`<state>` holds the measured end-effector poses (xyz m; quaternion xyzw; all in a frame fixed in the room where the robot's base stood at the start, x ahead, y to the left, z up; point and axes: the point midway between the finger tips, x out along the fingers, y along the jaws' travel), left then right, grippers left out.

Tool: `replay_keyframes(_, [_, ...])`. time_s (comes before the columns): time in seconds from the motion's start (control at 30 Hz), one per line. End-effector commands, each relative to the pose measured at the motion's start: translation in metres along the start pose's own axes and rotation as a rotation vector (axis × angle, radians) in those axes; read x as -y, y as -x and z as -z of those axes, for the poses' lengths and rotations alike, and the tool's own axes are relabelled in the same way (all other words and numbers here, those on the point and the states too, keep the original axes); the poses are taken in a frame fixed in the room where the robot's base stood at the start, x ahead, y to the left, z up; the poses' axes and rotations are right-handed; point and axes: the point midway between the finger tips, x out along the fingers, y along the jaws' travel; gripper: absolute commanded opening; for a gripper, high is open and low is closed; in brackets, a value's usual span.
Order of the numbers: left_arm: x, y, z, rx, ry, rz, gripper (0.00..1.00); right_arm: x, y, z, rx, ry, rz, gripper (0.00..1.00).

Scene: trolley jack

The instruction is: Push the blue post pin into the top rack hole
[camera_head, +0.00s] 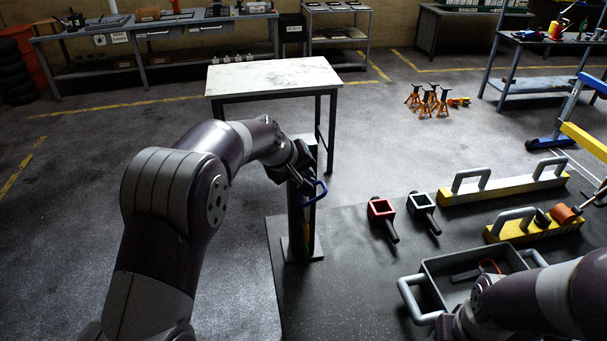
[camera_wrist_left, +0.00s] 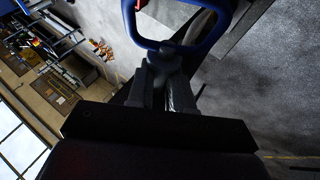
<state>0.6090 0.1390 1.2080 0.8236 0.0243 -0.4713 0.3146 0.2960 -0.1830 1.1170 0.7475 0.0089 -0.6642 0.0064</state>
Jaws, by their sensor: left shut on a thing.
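My left gripper (camera_head: 297,178) is shut on the blue post pin (camera_head: 319,193), beside the upper part of a dark upright post (camera_head: 297,222). The pin's blue loop handle (camera_wrist_left: 180,46) shows in the left wrist view, just beyond the fingers of my left gripper (camera_wrist_left: 165,88). The post stands upright on a flat base plate (camera_head: 302,252) at the mat's left edge. The rack holes and the pin's shaft are hidden, so I cannot tell whether the pin is in a hole. My right gripper (camera_head: 452,326) is at the lower right, its fingers unclear.
A white-topped table (camera_head: 275,75) stands behind the post. On the dark mat (camera_head: 340,290) are a red-framed tool (camera_head: 382,210), a black-framed tool (camera_head: 424,205), yellow bars with grey handles (camera_head: 500,187) and a grey tray (camera_head: 435,290). Floor left of the post is clear.

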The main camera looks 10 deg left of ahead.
Motion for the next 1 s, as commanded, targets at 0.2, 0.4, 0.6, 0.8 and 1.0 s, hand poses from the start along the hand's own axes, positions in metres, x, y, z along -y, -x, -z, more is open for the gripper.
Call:
replay_keyframes(0.2, [-0.001, -0.001, 0.006, -0.002, 0.0, -0.001, 0.0, 0.0, 0.003, 0.0, 0.0, 0.0, 0.0, 0.6])
replay_keyframes(0.4, [-0.001, -0.004, 0.011, -0.002, -0.001, -0.001, 0.0, 0.0, 0.005, 0.001, 0.0, 0.0, 0.0, 0.6])
replay_keyframes(0.6, [-0.001, -0.005, 0.015, -0.002, -0.001, -0.001, 0.0, 0.0, 0.008, 0.001, 0.0, 0.0, 0.0, 0.6])
replay_keyframes(0.8, [-0.001, -0.008, 0.02, -0.002, -0.001, -0.001, 0.0, 0.0, 0.01, 0.001, 0.0, 0.0, 0.0, 0.6])
replay_keyframes(1.0, [-0.001, -0.01, 0.022, -0.001, -0.001, -0.001, 0.33, 0.0, 0.011, 0.001, 0.0, 0.0, 0.0, 0.6])
